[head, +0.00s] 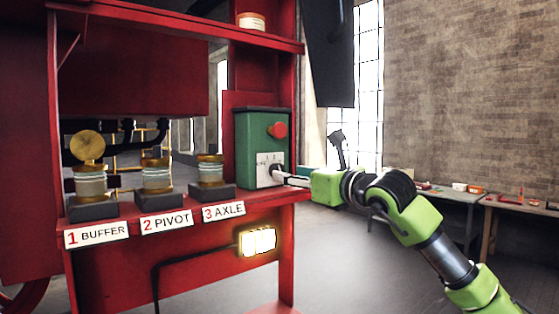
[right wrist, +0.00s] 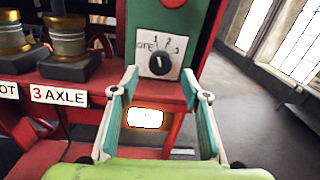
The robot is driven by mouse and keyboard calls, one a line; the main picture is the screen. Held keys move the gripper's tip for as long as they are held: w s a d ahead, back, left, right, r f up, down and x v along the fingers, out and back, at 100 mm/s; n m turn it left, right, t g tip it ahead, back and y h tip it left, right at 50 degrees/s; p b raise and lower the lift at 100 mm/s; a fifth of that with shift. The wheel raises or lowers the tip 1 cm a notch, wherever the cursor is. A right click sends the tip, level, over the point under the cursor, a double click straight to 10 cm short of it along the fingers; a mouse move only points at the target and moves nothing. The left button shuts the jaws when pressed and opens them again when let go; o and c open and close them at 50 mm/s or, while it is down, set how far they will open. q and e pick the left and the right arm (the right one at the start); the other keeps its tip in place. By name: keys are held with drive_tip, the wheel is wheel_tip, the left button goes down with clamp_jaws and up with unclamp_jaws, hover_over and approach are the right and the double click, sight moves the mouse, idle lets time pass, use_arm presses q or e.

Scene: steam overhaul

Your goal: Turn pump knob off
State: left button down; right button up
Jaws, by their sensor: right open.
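The green pump box (head: 262,125) stands at the right end of the red bench and carries a white dial plate. The black pump knob (right wrist: 160,66) sits on that plate, marked OFF, 1, 2 and 3; I cannot tell surely which mark it points to. In the head view the knob (head: 276,170) is partly hidden by my right gripper (head: 291,178). In the right wrist view my right gripper (right wrist: 157,82) is open, its fingertips just below and to either side of the knob. I see no contact. My left gripper is not in view.
A red button (head: 278,130) is above the dial. Glass-and-brass cups labelled 1 BUFFER (head: 90,180), 2 PIVOT (head: 157,173) and 3 AXLE (head: 210,170) stand left of the box. A lit lamp (head: 257,242) is on the bench front. Side tables (head: 470,197) stand at the right.

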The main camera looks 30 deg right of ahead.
sight(280, 169)
drive_tip(key=w+p, duration=0.2)
drive_tip(key=w, duration=0.3)
drive_tip(key=shift+a+r, duration=0.1)
drive_tip(key=shift+r, duration=0.05)
drive_tip(key=shift+w, duration=0.25)
drive_tip(key=shift+f, duration=0.2)
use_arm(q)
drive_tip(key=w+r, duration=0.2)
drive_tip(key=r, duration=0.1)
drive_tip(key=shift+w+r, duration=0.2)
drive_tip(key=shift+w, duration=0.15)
use_arm(e)
drive_tip(key=c, duration=1.1)
